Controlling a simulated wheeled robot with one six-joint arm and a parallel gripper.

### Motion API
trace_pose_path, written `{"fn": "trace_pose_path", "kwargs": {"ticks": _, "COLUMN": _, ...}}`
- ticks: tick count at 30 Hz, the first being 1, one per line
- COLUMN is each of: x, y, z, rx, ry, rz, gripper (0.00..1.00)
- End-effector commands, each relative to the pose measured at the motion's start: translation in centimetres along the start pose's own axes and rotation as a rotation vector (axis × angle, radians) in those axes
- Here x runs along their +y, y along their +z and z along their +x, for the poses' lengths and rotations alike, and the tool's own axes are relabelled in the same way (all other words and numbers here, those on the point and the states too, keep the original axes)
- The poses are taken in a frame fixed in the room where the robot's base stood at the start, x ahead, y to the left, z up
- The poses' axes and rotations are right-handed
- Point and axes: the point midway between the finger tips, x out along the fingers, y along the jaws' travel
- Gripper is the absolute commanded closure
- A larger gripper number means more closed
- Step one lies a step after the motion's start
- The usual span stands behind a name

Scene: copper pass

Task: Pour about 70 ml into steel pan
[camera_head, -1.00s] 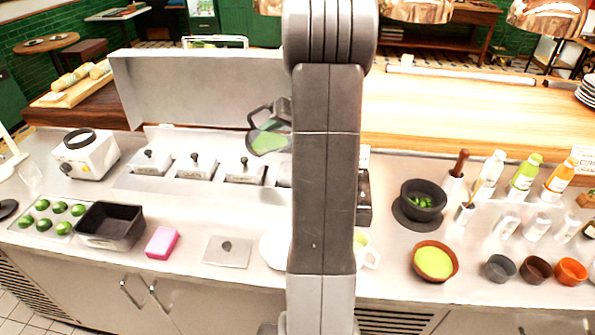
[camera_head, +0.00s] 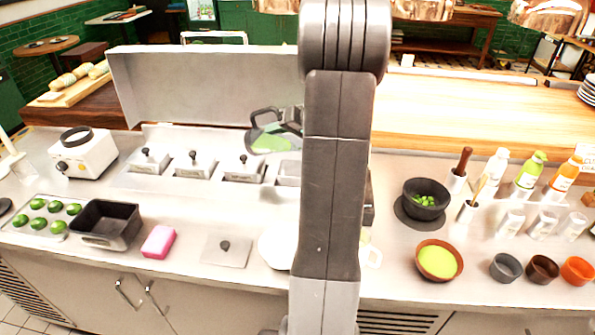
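A clear jug (camera_head: 270,143) with dark edges holds green liquid and hangs in the air above the back of the counter. It looks tilted. My gripper (camera_head: 291,119) is at the jug's upper right side and appears shut on it; my own arm hides much of it. Below the jug, an open steel pan (camera_head: 288,172) sits in the counter, to the right of the lidded pans. Its right part is hidden behind my arm. I cannot see whether liquid is falling or what lies in the pan.
A loose steel lid (camera_head: 226,252) lies on the front counter, with a pink sponge (camera_head: 159,241) left of it. A bowl of green liquid (camera_head: 438,261), a dark mortar (camera_head: 424,200) and several bottles stand right of my arm. A raised steel panel (camera_head: 200,88) stands behind the pans.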

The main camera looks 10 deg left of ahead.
Motion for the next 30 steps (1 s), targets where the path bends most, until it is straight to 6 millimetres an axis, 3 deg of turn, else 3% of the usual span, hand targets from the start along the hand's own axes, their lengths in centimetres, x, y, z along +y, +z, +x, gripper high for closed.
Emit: {"fn": "trace_pose_path", "kwargs": {"ticks": 30, "x": 0.0, "y": -0.6, "z": 0.9, "rx": 0.032, "ry": -0.039, "rz": 0.000, "gripper": 1.00}}
